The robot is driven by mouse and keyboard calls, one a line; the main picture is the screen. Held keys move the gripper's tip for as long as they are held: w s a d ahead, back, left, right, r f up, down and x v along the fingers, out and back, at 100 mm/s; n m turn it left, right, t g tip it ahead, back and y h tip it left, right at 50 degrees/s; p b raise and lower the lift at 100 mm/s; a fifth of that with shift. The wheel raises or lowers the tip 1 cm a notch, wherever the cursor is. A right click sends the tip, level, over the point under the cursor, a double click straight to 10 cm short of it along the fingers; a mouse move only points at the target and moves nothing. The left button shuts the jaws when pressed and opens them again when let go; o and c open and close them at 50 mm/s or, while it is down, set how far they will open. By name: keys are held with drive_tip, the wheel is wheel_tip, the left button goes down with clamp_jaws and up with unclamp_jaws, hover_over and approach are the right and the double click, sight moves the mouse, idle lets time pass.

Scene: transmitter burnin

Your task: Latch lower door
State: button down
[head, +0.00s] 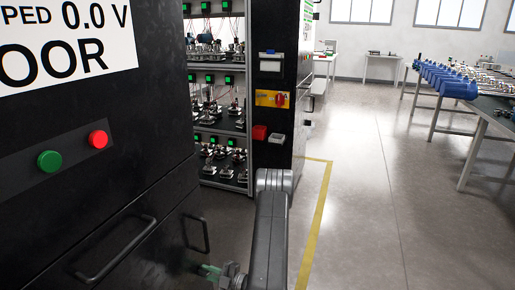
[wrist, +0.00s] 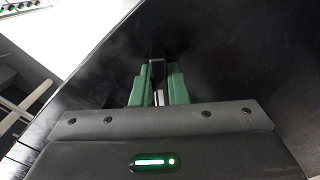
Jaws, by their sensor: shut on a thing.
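The black lower door (head: 150,215) fills the lower left of the head view and carries a long bar handle (head: 115,252). A smaller dark loop handle (head: 196,234) shows to its right. My gripper (head: 208,271) is low in front of the black cabinet face, just below the loop handle in the picture. In the wrist view my gripper's green fingers (wrist: 158,88) are closed on a narrow dark bar (wrist: 157,68) in front of a black panel. I cannot tell which fitting that bar belongs to, or the latch's state.
Above are a green button (head: 49,161), a red button (head: 98,139) and a white sign (head: 65,45). An open rack (head: 217,130) of devices stands behind. The grey floor (head: 375,200) at right is clear up to the benches (head: 480,130).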

drive_tip(key=shift+r+m+p, duration=0.1)
drive_tip(key=shift+m+p, duration=0.4)
drive_tip(key=shift+m, duration=1.2)
drive_tip(key=shift+m+p, duration=0.8)
drive_tip(key=shift+m, duration=0.9)
drive_tip(key=c, duration=0.8)
unclamp_jaws()
